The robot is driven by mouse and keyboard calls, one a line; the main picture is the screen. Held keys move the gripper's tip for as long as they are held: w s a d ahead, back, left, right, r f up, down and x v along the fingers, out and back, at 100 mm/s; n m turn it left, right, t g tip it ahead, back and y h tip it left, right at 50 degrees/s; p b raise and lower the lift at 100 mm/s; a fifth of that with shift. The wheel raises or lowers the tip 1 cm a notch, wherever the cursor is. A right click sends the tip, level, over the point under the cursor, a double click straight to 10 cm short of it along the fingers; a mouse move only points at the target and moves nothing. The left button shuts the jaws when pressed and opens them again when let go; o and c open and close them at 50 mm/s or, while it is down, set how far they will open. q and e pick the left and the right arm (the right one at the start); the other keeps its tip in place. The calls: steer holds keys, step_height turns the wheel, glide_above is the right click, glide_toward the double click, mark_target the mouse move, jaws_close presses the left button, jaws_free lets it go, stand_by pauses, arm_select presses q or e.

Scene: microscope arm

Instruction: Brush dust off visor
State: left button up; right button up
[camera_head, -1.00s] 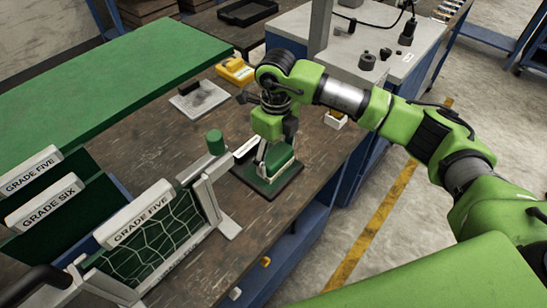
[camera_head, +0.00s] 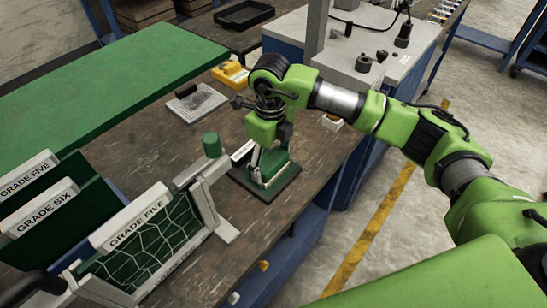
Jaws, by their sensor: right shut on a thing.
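My right gripper (camera_head: 263,150) points down over the brown workbench, on a small dark green piece (camera_head: 273,166) that stands on a dark square plate (camera_head: 283,186). The gripper looks shut on this green piece; its fingertips are small and partly hidden by the wrist. I cannot make out a brush or tell for sure which thing is the visor. My left gripper does not show.
The brown workbench (camera_head: 130,150) carries a dark item with a white label (camera_head: 243,152), a grey gridded plate (camera_head: 203,104) and a yellow object (camera_head: 230,74). A rack with netting (camera_head: 150,245) and grade signs stands at the left front. A green board (camera_head: 100,85) lies behind.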

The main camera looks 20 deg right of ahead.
steer(key=shift+s+f, duration=0.1)
steer(key=shift+s+a, duration=0.5)
steer(key=shift+a, duration=0.35)
steer(key=shift+w+d+b, duration=0.3)
steer(key=shift+w+d, duration=0.1)
steer(key=shift+d, duration=0.15)
steer(key=shift+w+d+r, duration=0.2)
steer(key=shift+w+d, duration=0.05)
steer(key=shift+d, duration=0.1)
